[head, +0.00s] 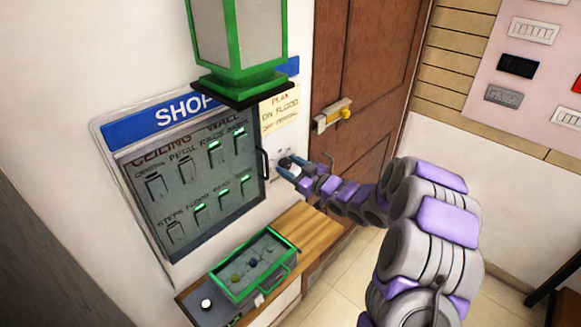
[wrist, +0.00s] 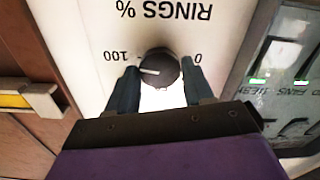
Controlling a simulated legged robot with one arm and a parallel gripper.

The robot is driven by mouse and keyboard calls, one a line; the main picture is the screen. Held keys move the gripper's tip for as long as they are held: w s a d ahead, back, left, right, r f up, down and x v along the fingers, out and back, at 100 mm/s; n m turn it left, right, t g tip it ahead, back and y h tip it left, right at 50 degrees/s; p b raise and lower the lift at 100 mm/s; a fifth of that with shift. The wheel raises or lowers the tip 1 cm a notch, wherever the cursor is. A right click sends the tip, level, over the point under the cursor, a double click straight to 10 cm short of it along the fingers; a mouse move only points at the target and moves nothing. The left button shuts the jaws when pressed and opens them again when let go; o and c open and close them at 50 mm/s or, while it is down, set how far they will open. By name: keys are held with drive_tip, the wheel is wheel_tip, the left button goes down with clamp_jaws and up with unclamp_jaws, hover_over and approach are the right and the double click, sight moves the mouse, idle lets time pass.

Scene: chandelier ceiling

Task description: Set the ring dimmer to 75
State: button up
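The ring dimmer is a dark round knob (wrist: 160,68) on a white plate labelled "RINGS %", seen upside down in the wrist view. The "100" mark is on the picture's left and the "0" mark on its right. The knob's white pointer line points left, slightly up, towards the 100 side. My gripper (wrist: 159,74) has one finger on each side of the knob, and both appear to touch it. In the head view my gripper (head: 290,166) is at the wall plate right of the shop panel and mostly hides the knob.
The glass-fronted shop panel (head: 190,185) with several switches is left of my gripper. A green lantern (head: 240,45) hangs in front. A wooden shelf (head: 313,229) with a green-edged box (head: 253,262) is below.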

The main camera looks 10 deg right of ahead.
drive_tip(key=c, duration=0.7)
drive_tip(key=shift+o, duration=0.2)
drive_tip(key=shift+n+b, duration=0.3)
drive_tip(key=n+b, duration=0.4)
drive_tip(key=shift+s+f+b, duration=0.1)
drive_tip(key=shift+f+b, duration=0.2)
drive_tip(key=shift+b, duration=0.1)
drive_tip(key=n+b, duration=0.5)
drive_tip(key=shift+a+r, duration=0.1)
drive_tip(key=shift+a, duration=0.05)
drive_tip(key=shift+n, duration=0.3)
drive_tip(key=o, duration=1.1)
drive_tip(key=shift+c, duration=0.2)
drive_tip(key=shift+s, duration=0.15)
